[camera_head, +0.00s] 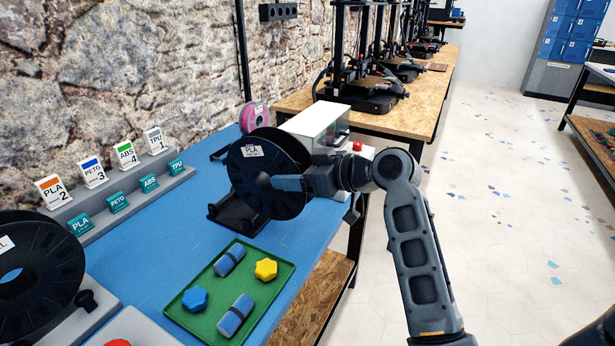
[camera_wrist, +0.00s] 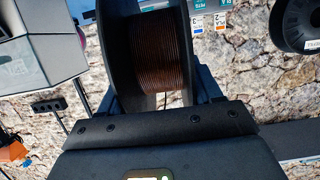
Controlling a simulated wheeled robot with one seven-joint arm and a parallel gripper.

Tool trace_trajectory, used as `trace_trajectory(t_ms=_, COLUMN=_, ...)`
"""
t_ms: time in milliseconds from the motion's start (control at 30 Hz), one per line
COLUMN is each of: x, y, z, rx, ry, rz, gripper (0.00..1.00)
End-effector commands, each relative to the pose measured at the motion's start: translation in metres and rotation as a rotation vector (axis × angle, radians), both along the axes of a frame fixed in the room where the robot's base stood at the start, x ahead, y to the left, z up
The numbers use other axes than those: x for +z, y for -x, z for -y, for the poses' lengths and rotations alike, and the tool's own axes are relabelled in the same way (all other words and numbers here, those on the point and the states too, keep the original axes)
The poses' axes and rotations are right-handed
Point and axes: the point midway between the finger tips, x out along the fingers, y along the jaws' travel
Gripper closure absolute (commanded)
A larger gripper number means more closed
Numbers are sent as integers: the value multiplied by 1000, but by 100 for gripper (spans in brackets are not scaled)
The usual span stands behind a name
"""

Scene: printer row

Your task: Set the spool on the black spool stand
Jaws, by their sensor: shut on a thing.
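The spool is black with a white PLA label (camera_head: 252,152) on its side flange and stands upright. My gripper (camera_head: 283,183) is shut on the spool at the right side of its flange. In the wrist view the spool (camera_wrist: 160,45) shows dark brown filament between two black flanges, with my fingers on either side. The black spool stand (camera_head: 228,212) is on the blue table, just below and behind the spool's lower edge. The spool hides part of the stand, and I cannot tell whether the two touch.
A green tray (camera_head: 262,303) with blue and yellow knobs and rollers lies in front. Another black spool (camera_head: 60,262) stands at left. Label cards (camera_head: 92,172) line the wall side. A white box (camera_head: 312,122) and a pink spool (camera_head: 254,116) stand behind. Blue table (camera_head: 150,255) is clear mid-left.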

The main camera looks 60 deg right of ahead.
Motion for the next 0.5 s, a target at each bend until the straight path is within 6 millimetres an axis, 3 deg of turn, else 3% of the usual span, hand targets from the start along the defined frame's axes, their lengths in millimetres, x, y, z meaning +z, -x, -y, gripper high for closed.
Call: trace_trajectory(t_ms=500, x=0, y=-56, z=-2, rx=0, ry=1, rz=3, gripper=80)
